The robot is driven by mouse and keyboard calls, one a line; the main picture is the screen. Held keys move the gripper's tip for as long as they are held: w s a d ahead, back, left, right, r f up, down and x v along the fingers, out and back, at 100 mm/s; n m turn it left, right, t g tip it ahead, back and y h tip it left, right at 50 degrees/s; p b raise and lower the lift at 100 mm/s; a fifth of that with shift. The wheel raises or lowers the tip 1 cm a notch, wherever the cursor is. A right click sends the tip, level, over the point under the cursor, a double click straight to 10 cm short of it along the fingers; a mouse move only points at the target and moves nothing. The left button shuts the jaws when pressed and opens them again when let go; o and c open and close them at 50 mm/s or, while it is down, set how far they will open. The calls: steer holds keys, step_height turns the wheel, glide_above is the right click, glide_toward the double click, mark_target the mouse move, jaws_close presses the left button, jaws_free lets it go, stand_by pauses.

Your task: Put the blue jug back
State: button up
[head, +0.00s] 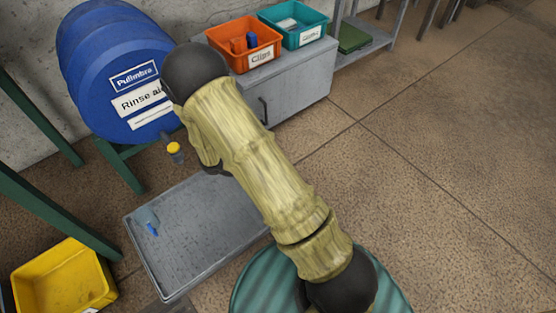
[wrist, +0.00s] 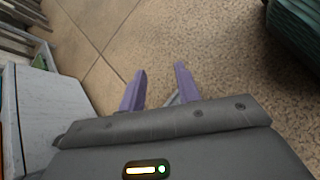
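A small grey-blue thing (head: 146,217) with a bright blue part stands or lies on the left part of the grey tray (head: 185,265) in the head view. It may be the blue jug, but it is too small to tell. My gripper is hidden behind my arm in the head view. In the wrist view my gripper (wrist: 160,69) has its two purple fingers apart, with floor beyond them. A thin pale grey piece (wrist: 174,98) shows low beside the right finger; I cannot tell what it is.
A blue rinse aid drum (head: 112,60) with a yellow-topped tap (head: 174,149) sits on a green stand. A grey cabinet (head: 285,95) carries an orange bin (head: 262,58) and a teal bin (head: 305,36). A yellow bin (head: 82,287) is at lower left. Floor at right is clear.

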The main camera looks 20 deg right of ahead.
steer(key=s+a+r+m+t+y, duration=0.1)
steer(key=s+r+m+t+y, duration=0.1)
steer(key=r+m+y, duration=0.3)
steer(key=s+a+r+m+t+y, duration=0.1)
steer(key=s+r+m+y, duration=0.4)
steer(key=r, duration=0.6)
steer(key=m+t, duration=0.1)
steer(key=m, duration=0.1)
steer(key=shift+a+m+y, duration=0.4)
steer(key=shift+r, duration=0.1)
steer(key=w+p+v, duration=0.2)
steer(key=p+v, duration=0.7)
steer(key=w+p+v, duration=0.1)
steer(key=p+v, duration=0.8)
steer(key=shift+w+r+p, duration=0.35)
steer(key=shift+r+p, duration=0.05)
steer(key=shift+r, duration=0.15)
steer(key=shift+w+a, duration=0.1)
